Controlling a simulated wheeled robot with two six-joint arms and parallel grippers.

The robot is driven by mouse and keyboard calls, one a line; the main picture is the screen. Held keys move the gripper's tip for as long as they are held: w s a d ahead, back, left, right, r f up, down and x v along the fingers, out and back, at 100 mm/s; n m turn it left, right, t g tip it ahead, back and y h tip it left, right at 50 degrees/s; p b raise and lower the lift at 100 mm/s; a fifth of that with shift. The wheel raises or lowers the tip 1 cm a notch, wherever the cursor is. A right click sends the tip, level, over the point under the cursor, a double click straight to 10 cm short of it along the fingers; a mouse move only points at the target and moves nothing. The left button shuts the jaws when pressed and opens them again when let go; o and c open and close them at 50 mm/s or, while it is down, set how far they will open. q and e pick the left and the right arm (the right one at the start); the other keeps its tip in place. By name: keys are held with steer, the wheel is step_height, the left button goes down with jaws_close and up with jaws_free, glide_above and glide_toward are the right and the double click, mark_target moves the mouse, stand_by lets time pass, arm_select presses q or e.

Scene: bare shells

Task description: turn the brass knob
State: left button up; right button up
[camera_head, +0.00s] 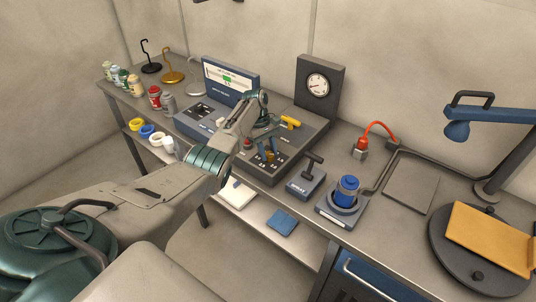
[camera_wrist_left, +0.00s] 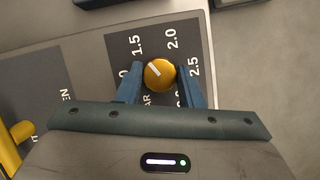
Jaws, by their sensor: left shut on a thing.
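The brass knob (camera_wrist_left: 161,75) is round and yellow, on a dark dial plate (camera_wrist_left: 118,45) with pale numbers; 1.5, 2.0 and 2.5 are readable. My left gripper (camera_wrist_left: 160,70) is shut on the knob, one blue finger on each side. My right gripper is not in view.
A gauge (camera_head: 318,85) and a blue display panel (camera_head: 230,80) stand behind. A black T-handle (camera_head: 312,160) and a blue capped fixture (camera_head: 346,190) are to the right.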

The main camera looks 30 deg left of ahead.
arm_select(q)
steer(key=m+g+y+b, duration=0.1)
steer(key=m+b, duration=0.1)
steer(key=m, duration=0.1)
steer(key=shift+w+f+m, duration=0.1)
steer(key=shift+w+m, duration=0.05)
steer(key=shift+m, duration=0.25)
steer(key=m+g+b, duration=0.1)
steer(key=m, duration=0.1)
steer(key=shift+d+m+y, duration=0.1)
steer(key=shift+m+y, duration=0.2)
steer(key=shift+m, duration=0.1)
steer(key=shift+m+g+y+b, duration=0.3)
steer(key=shift+m+y, duration=0.1)
steer(key=shift+m, duration=0.8)
steer(key=shift+w+d+m+y, duration=0.1)
steer(key=shift+m+y, duration=0.4)
steer(key=shift+m, duration=0.9)
steer(key=o, duration=1)
steer(key=shift+g, duration=0.3)
steer(key=shift+c, duration=0.2)
steer(key=shift+r, duration=0.2)
